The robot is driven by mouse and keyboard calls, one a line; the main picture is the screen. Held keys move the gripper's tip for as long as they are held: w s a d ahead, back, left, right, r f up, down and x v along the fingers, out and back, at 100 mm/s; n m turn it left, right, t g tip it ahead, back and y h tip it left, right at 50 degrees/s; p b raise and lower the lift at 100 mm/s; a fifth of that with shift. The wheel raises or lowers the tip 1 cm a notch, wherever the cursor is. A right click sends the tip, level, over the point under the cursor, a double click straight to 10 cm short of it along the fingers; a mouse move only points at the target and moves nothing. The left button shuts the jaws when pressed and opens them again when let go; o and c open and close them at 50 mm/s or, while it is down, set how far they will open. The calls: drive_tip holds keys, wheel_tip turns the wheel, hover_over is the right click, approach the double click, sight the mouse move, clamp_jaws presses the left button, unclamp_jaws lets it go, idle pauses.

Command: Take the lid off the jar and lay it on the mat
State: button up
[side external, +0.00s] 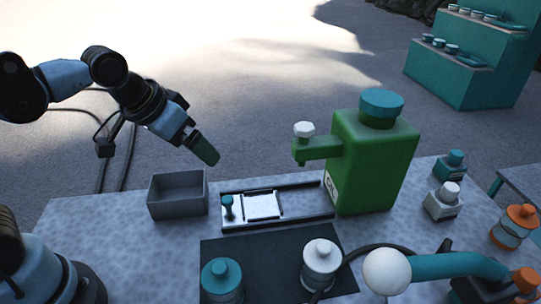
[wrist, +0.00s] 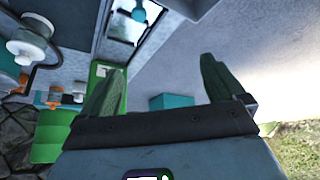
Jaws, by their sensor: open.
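A dark mat (side external: 262,250) lies at the front of the speckled table. A jar with a white knobbed lid (side external: 320,252) stands upright at its right part. A jar with a teal knobbed lid (side external: 221,270) stands at its left front; both lids sit on their jars. I cannot tell which jar the task means. My gripper (side external: 205,151) is up in the air above and behind the grey tray, well apart from both jars. In the wrist view its two green fingers (wrist: 160,80) are spread with nothing between them. A white-lidded jar (wrist: 28,45) shows at left there.
An open grey tray (side external: 178,194) stands at the table's left, beside a metal rail fixture (side external: 275,207). A green dispenser (side external: 372,160) with a teal cap rises behind the mat. A teal-armed object with a white ball (side external: 387,271) stands right front. Small jars (side external: 515,226) line the right edge.

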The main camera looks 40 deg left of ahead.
drive_tip(key=w+d+r+m+g, duration=0.1)
drive_tip(key=w+d+r, duration=0.1)
drive_tip(key=d, duration=0.4)
drive_tip(key=w+d+r+m+g, duration=0.1)
drive_tip(key=d+r+g, duration=0.1)
drive_tip(key=d, duration=0.4)
drive_tip(key=m+g, duration=0.1)
drive_tip(key=g, duration=0.2)
hover_over(324, 246)
drive_tip(key=f, duration=0.2)
drive_tip(key=shift+y, duration=0.4)
wheel_tip(324, 246, down, 6)
drive_tip(key=shift+w+a+r, duration=0.1)
drive_tip(key=shift+a+r, duration=0.05)
drive_tip(key=shift+d+f, duration=0.2)
drive_tip(key=shift+f, duration=2.45)
drive_tip(key=c, duration=1.1)
